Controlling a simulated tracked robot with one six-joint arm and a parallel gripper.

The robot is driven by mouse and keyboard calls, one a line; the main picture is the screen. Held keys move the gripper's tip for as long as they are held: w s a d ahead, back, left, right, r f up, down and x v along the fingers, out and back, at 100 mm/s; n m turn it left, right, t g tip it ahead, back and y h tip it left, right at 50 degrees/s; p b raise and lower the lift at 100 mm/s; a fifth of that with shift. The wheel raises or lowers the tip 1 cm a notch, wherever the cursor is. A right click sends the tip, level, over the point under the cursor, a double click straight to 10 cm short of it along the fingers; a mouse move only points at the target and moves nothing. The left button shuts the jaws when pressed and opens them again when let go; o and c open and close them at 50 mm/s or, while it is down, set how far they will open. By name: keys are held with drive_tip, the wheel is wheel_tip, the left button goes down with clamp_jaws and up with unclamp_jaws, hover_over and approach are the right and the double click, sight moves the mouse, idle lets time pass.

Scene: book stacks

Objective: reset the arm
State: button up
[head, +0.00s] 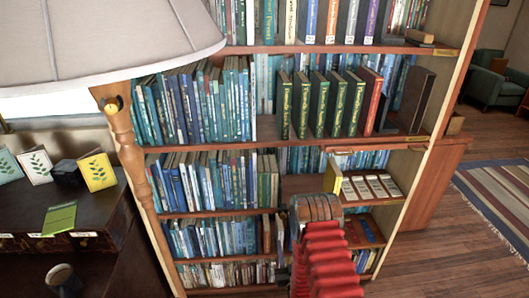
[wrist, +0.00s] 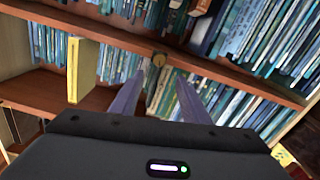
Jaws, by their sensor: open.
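My arm (head: 325,255), with red ribbed covering, reaches up from the bottom of the head view in front of the bookcase. Its grey end hides my fingertips there. In the wrist view my gripper (wrist: 161,82) is open, its two purple-grey fingers apart with nothing held between them. The fingers point at the bookcase shelves, and blue and green books show beyond them. A yellow book (wrist: 84,68) stands upright on a shelf to the left of the fingers. It also shows in the head view (head: 332,176), just above my arm's end.
The bookcase (head: 345,49) fills the middle, with rows of books and dark green volumes (head: 320,108). A lampshade (head: 95,38) hangs at upper left. A dark cabinet (head: 95,205) bears small cards, with a mug (head: 63,278) below. Open floor and a striped rug (head: 500,195) lie right.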

drive_tip(key=s+f+g, duration=0.7)
drive_tip(key=f+g, duration=0.2)
drive_tip(key=f, duration=0.5)
drive_tip(key=s+r+g, duration=0.1)
drive_tip(key=s+r, duration=0.8)
drive_tip(key=r, duration=0.9)
drive_tip(key=s+r+m+g, duration=0.1)
drive_tip(key=s+r, duration=0.8)
drive_tip(key=r, duration=0.8)
drive_tip(key=s+r+m+g, duration=0.1)
drive_tip(key=s+r, duration=0.8)
drive_tip(key=r, duration=0.9)
drive_tip(key=shift+d+r, duration=0.15)
drive_tip(key=shift+r, duration=0.15)
